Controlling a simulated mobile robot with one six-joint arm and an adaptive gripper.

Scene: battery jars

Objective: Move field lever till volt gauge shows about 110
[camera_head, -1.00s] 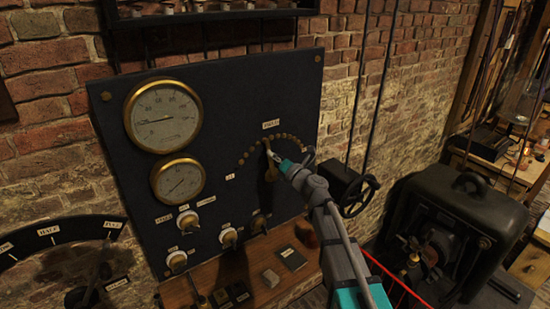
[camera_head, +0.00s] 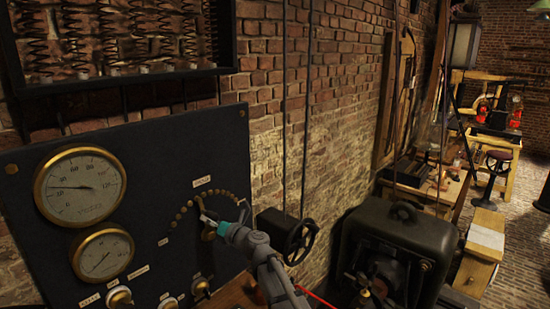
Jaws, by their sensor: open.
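The volt gauge (camera_head: 80,186) is the upper, larger brass-rimmed dial on the dark panel. Its needle points left, near the lower part of the scale, roughly 40; the small figures are hard to read. The field lever (camera_head: 203,207) stands inside an arc of brass studs, pointing up towards the top of the arc below a small label. My gripper (camera_head: 210,224) is at the lever, reaching in from the lower right. It is open. The fingers overlap the lever in this view, so I cannot tell whether they touch it.
A smaller dial (camera_head: 103,255) and several white-based switches lie below the gauge. A black handwheel (camera_head: 300,242) is just right of my gripper. A dark machine (camera_head: 400,250) stands further right. A rack of coils (camera_head: 120,40) hangs above the panel. Open floor shows at far right.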

